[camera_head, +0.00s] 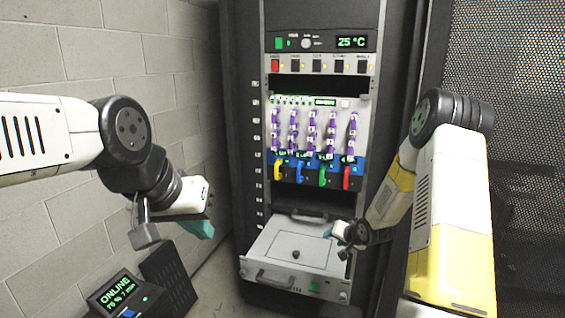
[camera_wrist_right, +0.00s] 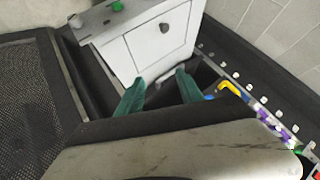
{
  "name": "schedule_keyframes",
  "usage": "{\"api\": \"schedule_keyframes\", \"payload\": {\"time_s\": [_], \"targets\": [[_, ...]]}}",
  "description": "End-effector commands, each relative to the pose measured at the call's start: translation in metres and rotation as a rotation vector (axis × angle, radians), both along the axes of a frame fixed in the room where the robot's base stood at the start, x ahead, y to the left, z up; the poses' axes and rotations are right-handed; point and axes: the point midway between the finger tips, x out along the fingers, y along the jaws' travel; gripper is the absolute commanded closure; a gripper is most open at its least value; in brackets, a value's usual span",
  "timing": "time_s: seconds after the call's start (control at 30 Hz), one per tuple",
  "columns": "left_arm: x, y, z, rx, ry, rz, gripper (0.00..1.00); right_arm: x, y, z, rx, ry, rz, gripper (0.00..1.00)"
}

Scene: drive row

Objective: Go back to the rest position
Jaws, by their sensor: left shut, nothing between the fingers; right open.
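My left gripper (camera_head: 197,228) hangs at the left in the head view, in front of the block wall, with its teal fingers shut and empty. My right gripper (camera_head: 345,247) is low in front of the rack, by the right side of the pulled-out drawer (camera_head: 272,250). In the right wrist view its two teal fingers (camera_wrist_right: 162,88) are apart with nothing between them. The drawer's white top with a small dark knob (camera_wrist_right: 164,28) lies beyond the fingertips there. I cannot tell whether the fingers touch the drawer.
The rack (camera_head: 240,130) holds a panel of purple connectors (camera_head: 313,135) and coloured handles (camera_head: 301,171) above the drawer. A small console (camera_head: 122,295) reading ONLINE stands at the lower left. A perforated dark door (camera_head: 515,130) is at the right, close to my right arm.

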Motion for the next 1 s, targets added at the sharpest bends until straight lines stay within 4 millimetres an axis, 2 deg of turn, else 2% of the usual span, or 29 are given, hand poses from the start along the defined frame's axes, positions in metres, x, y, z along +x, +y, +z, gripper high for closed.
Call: {"api": "schedule_keyframes", "payload": {"time_s": [0.03, 0.17, 0.27, 0.37, 0.5, 0.6, 0.73, 0.9, 1.0], "targets": [[0.000, 0.000, 0.000, 0.000, 0.000, 0.000, 1.00, -0.003, -0.003, 0.030, -0.048, -0.005, 0.007, 0.56], [0.000, 0.000, 0.000, 0.000, 0.000, 0.000, 1.00, -0.024, -0.009, 0.090, -0.157, 0.021, 0.021, 0.56], [0.000, 0.000, 0.000, 0.000, 0.000, 0.000, 1.00, -0.048, -0.011, 0.133, -0.224, 0.041, 0.033, 0.56], [0.000, 0.000, 0.000, 0.000, 0.000, 0.000, 1.00, -0.078, -0.010, 0.173, -0.277, 0.062, 0.047, 0.56], [0.000, 0.000, 0.000, 0.000, 0.000, 0.000, 1.00, -0.129, -0.005, 0.220, -0.327, 0.093, 0.074, 0.56], [0.000, 0.000, 0.000, 0.000, 0.000, 0.000, 1.00, -0.171, 0.001, 0.247, -0.348, 0.114, 0.105, 0.56], [0.000, 0.000, 0.000, 0.000, 0.000, 0.000, 1.00, -0.229, 0.011, 0.273, -0.357, 0.137, 0.158, 0.56], [0.000, 0.000, 0.000, 0.000, 0.000, 0.000, 1.00, -0.299, 0.026, 0.289, -0.348, 0.159, 0.243, 0.56], [0.000, 0.000, 0.000, 0.000, 0.000, 0.000, 1.00, -0.328, 0.033, 0.292, -0.340, 0.166, 0.285, 0.56]]}}
